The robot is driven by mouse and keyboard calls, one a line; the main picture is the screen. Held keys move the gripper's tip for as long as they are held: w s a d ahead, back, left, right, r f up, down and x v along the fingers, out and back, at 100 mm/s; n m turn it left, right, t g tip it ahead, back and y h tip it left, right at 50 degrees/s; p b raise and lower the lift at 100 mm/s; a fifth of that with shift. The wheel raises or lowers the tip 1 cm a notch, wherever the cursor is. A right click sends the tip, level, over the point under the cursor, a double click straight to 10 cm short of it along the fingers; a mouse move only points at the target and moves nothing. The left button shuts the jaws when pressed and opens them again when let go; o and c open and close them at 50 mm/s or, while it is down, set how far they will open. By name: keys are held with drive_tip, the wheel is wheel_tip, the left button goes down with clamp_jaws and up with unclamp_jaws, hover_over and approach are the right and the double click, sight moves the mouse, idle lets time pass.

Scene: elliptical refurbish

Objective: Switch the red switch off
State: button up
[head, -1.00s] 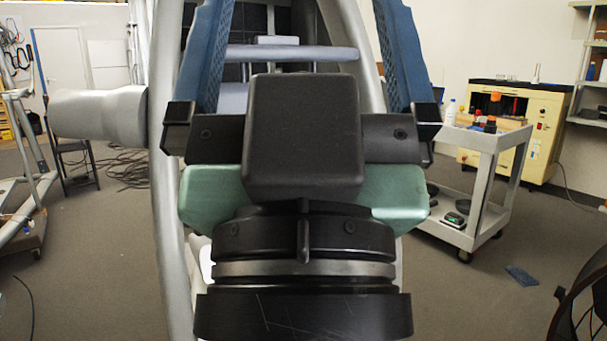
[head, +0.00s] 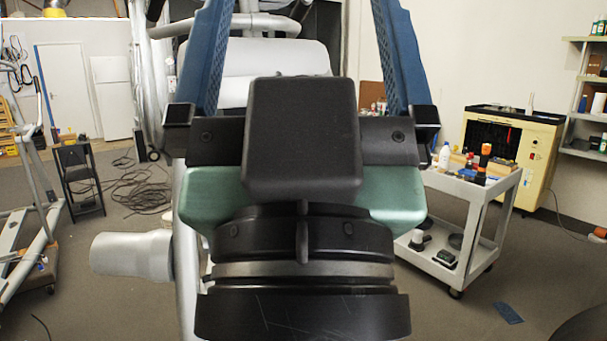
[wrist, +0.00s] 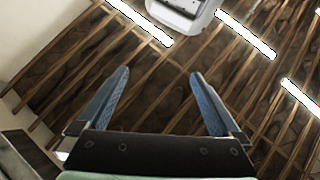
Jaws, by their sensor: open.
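My gripper (head: 303,25) fills the middle of the head view, its two blue fingers spread wide and pointing up, away from the camera. The wrist view shows the same open fingers (wrist: 158,76) with nothing between them. Behind my gripper stands a large grey elliptical machine (head: 270,60), mostly hidden by my gripper and arm. I cannot make out a red switch on it in either view. Any switch there is hidden or too small to tell.
A grey cart (head: 471,188) with bottles and tools stands at right. Behind it is a beige cabinet (head: 541,150). The wrist view shows ceiling beams and a pale housing (wrist: 183,10) beyond the fingers.

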wheel_tip(320, 180, up, 3)
drive_tip(key=shift+f+p, duration=0.15)
drive_tip(key=shift+p, duration=0.5)
